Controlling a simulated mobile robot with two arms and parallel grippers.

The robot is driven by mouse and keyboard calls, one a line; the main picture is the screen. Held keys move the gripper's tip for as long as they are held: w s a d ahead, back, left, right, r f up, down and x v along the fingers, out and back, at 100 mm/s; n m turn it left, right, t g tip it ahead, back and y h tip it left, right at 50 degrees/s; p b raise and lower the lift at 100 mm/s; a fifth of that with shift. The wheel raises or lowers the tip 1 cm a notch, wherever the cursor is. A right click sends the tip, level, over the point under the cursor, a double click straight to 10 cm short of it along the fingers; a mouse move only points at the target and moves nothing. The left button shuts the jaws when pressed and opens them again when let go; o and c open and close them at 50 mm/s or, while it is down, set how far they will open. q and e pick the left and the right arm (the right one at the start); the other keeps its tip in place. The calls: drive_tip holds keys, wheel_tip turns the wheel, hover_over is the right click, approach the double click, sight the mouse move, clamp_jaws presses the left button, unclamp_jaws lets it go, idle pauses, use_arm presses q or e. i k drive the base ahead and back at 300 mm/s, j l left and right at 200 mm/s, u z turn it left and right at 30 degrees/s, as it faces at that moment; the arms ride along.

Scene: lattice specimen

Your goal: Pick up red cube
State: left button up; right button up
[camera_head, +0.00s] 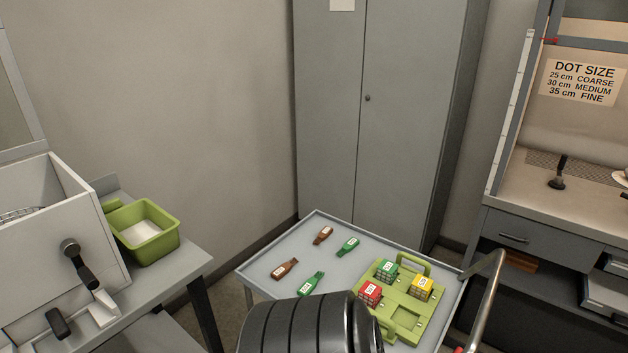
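The red cube (370,292) has a white label on top and sits at the left side of a green tray (402,329) on a grey cart. A green cube (386,270) is behind it and a yellow cube (421,288) is to its right, both on the same tray. Neither of my grippers is visible in this view. A dark ribbed part at the bottom middle, close in front of the red cube in the picture, hides the cart's front left area.
The cart (285,248) also bears two brown and two green bottle-shaped pieces lying left of the tray. A metal handle (490,300) rises at its right side. A green bin (128,215) stands on the left table. A grey cabinet (390,120) is behind.

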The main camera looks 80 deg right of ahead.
sight(370, 293)
drive_tip(key=z, duration=3.3)
